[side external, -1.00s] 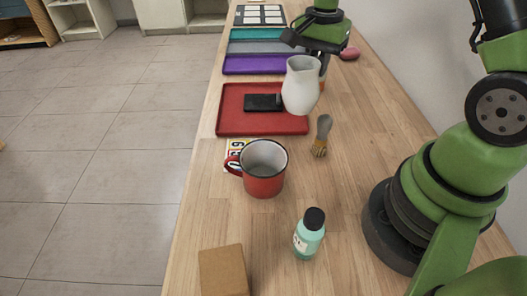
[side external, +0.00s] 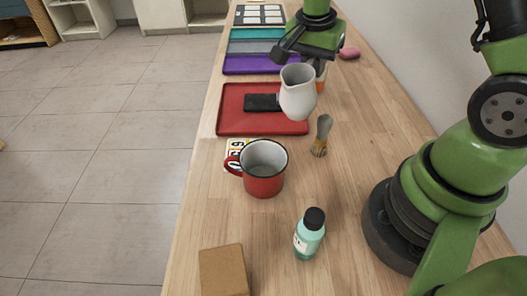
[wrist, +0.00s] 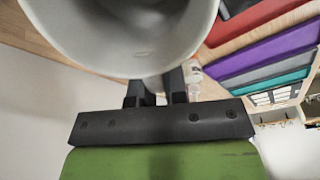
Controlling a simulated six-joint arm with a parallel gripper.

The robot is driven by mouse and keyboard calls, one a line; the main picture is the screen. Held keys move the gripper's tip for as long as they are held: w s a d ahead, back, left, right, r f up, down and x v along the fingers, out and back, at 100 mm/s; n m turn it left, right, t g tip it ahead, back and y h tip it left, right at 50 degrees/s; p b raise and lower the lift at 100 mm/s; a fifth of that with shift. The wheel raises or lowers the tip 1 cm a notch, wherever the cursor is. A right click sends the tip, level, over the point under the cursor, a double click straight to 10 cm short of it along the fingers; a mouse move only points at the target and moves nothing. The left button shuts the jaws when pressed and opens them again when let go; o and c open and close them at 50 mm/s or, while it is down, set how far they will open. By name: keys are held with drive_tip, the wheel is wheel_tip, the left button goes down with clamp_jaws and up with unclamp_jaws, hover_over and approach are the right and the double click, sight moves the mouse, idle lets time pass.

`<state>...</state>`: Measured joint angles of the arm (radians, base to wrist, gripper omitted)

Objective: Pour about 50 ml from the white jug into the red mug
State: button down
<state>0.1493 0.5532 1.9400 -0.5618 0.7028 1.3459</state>
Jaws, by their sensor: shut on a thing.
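The white jug (side external: 298,95) is in my gripper (side external: 318,78), above the right edge of the red tray in the side view. It is tilted a little, its mouth leaning toward the camera. In the wrist view the jug (wrist: 130,40) fills the top, with the gripper (wrist: 160,92) shut on its near side; the grip itself is partly hidden. The red mug (side external: 263,172) stands upright on the table, nearer the camera than the jug and apart from it. Its handle points left. Its pale inside shows no clear liquid, and the jug's contents cannot be made out.
A red tray (side external: 232,122) holding a dark flat object (side external: 262,102) lies behind the mug. A brush (side external: 322,136), a teal bottle (side external: 309,235), a cardboard box (side external: 223,270) and a number card (side external: 236,150) lie around the mug. Purple, grey and teal trays are farther back.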

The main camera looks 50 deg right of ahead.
sight(304, 71)
drive_tip(key=shift+s+a+h, duration=0.15)
drive_tip(key=shift+a+h, duration=0.45)
drive_tip(key=shift+a, duration=0.05)
drive_tip(key=shift+t+h, duration=0.3)
drive_tip(key=shift+h, duration=0.5)
drive_tip(key=f, duration=0.1)
drive_tip(key=a+f, duration=0.1)
drive_tip(key=f, duration=0.2)
drive_tip(key=shift+s+a+f, duration=0.2)
drive_tip(key=shift+a, duration=0.1)
drive_tip(key=shift+a+r+h, duration=0.1)
drive_tip(key=shift+a+h, duration=0.2)
drive_tip(key=a+r+h, duration=0.2)
drive_tip(key=a+r+t+h, duration=0.1)
drive_tip(key=shift+s+r+h, duration=0.15)
drive_tip(key=shift+s+h, duration=0.15)
drive_tip(key=shift+s+a+r+h, duration=0.1)
drive_tip(key=shift+a+r+h, duration=0.3)
drive_tip(key=shift+r+h, duration=0.45)
drive_tip(key=shift+a+h, duration=0.15)
drive_tip(key=shift+h, duration=0.1)
drive_tip(key=shift+s+a+r+t+h, duration=0.1)
drive_tip(key=shift+a+r+t+h, duration=0.2)
drive_tip(key=shift+r+h, duration=0.1)
drive_tip(key=shift+a+r+h, duration=0.25)
drive_tip(key=shift+a+h, duration=0.15)
drive_tip(key=shift+s+r, duration=0.1)
